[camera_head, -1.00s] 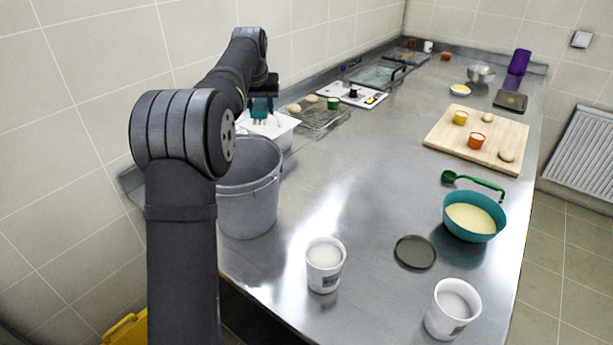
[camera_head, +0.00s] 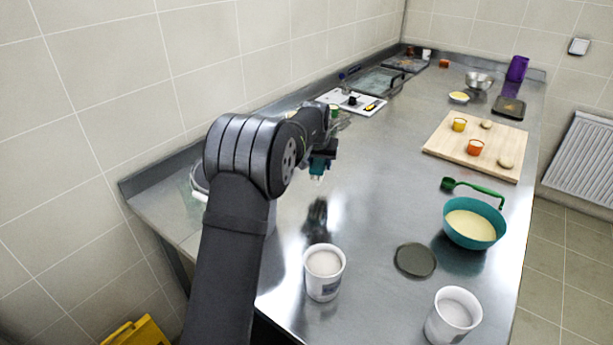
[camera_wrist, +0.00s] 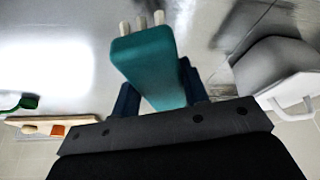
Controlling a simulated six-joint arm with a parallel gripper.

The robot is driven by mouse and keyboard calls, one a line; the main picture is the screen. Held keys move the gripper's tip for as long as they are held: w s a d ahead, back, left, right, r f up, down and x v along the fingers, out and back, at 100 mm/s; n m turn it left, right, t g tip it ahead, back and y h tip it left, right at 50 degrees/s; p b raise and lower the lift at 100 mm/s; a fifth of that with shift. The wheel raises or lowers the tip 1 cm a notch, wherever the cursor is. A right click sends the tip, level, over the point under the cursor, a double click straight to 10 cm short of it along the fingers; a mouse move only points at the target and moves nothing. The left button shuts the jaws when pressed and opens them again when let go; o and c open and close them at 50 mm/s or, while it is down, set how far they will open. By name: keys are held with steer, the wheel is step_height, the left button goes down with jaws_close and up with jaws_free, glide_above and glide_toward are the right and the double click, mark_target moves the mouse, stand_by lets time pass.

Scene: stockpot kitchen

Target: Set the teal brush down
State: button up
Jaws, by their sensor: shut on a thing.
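The teal brush (camera_wrist: 152,65) is held in my gripper (camera_wrist: 157,92), between its two dark blue fingers in the wrist view. Several pale, stubby tips stick out of its far end. In the head view my gripper (camera_head: 322,152) hangs above the steel counter (camera_head: 372,185), with the teal brush (camera_head: 317,167) showing small below it. The brush appears clear of the counter, with a dark reflection on the metal below.
A teal bowl (camera_head: 472,235), green scoop (camera_head: 472,189) and wooden board (camera_head: 450,142) lie right. The grey bucket (camera_wrist: 275,65) shows right in the wrist view.

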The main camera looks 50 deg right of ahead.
glide_above(308, 180)
steer(key=a, duration=0.1)
steer(key=f, duration=0.3)
steer(key=shift+s+a, duration=0.2)
steer(key=shift+s, duration=0.05)
steer(key=shift+f, duration=2.05)
steer(key=shift+f, duration=0.2)
steer(key=o, duration=1)
steer(key=shift+r, duration=0.15)
step_height(308, 180, up, 10)
steer(key=a, duration=0.1)
steer(key=shift+s, duration=0.15)
